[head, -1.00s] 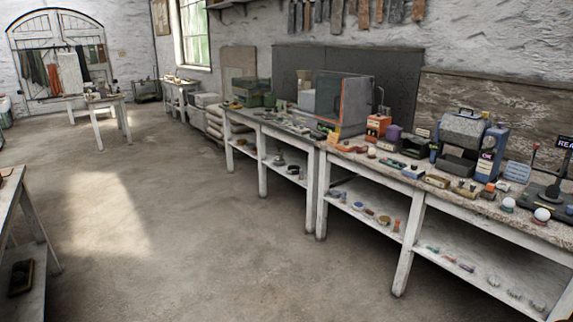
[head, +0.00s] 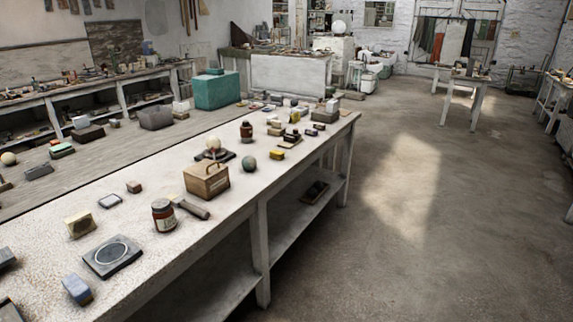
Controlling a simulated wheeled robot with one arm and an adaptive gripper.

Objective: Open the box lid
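A small wooden box (head: 206,184) with a dark handle on top stands near the right edge of the long pale table (head: 150,261) in the head view. Its lid looks closed. Just behind it, a pale sphere (head: 213,143) rests on a dark base. A dark green-grey sphere (head: 249,163) lies to the right of the box. In front of the box are a dark-handled tool (head: 192,209) and a brown jar (head: 163,215). My gripper is not in view.
A dark plate (head: 112,257), a yellowish block (head: 79,224) and a blue block (head: 77,289) lie on the near tabletop. A teal box (head: 217,90) stands farther back. Open floor (head: 420,210) lies to the right of the table.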

